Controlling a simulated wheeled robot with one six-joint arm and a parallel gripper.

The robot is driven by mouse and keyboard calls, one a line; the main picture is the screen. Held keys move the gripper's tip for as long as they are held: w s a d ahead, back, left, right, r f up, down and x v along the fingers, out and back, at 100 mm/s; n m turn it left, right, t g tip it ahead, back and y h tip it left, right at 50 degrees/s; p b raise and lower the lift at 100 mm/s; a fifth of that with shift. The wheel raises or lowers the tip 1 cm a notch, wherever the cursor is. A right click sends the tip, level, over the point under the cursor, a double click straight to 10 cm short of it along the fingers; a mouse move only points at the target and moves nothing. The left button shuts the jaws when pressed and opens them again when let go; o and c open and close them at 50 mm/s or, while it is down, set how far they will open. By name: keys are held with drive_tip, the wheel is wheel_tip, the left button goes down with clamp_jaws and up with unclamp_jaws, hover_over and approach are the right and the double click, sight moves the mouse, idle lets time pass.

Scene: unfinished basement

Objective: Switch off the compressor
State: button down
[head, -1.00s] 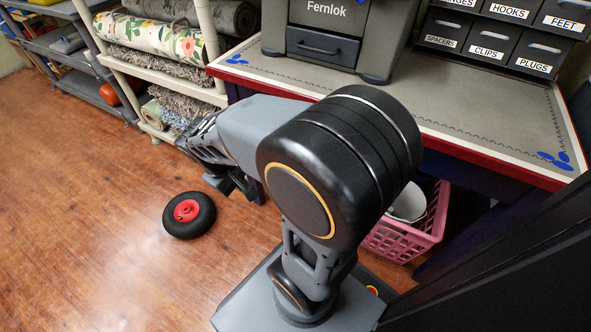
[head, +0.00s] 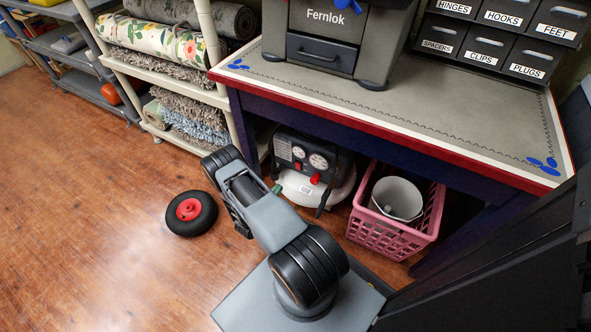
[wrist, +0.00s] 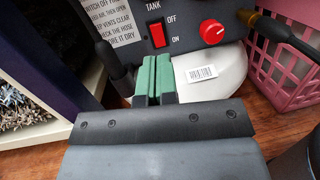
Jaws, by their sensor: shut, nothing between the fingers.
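The compressor (head: 300,185) stands on the floor under the workbench, with a dark front panel, two round gauges and a pale tank. In the wrist view its panel shows a red rocker switch (wrist: 157,35), marked OFF at the top and ON at the bottom. I cannot tell which end is pressed in. A red round knob (wrist: 212,31) is right of it. My gripper (wrist: 153,80) is shut and empty. Its green fingertips lie just below the switch in the picture; whether they touch the panel is unclear. In the head view my gripper (head: 276,188) is in front of the compressor's left side.
A pink crate (head: 385,237) with a white bucket (head: 398,197) stands right of the compressor. The workbench (head: 390,105) is overhead. A black wheel with a red hub (head: 190,210) lies on the floor at left. Shelves with rolled rugs (head: 150,40) stand behind.

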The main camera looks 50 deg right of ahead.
sight(298, 166)
drive_tip(key=shift+s+a+f+n+t, duration=0.1)
drive_tip(key=shift+s+f+n+t, duration=0.1)
drive_tip(key=shift+f+n+t, duration=0.3)
drive_tip(key=shift+s+a+f+n+t, duration=0.2)
drive_tip(key=shift+f+n+t, duration=0.1)
drive_tip(key=shift+f, duration=0.45)
drive_tip(key=shift+s+a+f+n+t, duration=0.1)
drive_tip(key=shift+s+f+n+t, duration=0.1)
drive_tip(key=shift+f+n+t, duration=0.3)
drive_tip(key=shift+d, duration=0.1)
drive_tip(key=b+x, duration=0.1)
drive_tip(key=x, duration=0.3)
drive_tip(key=b+x, duration=0.1)
drive_tip(key=x, duration=0.4)
drive_tip(key=b+x, duration=0.1)
drive_tip(key=x, duration=0.4)
drive_tip(key=shift+f+b, duration=0.35)
drive_tip(key=shift+b, duration=0.05)
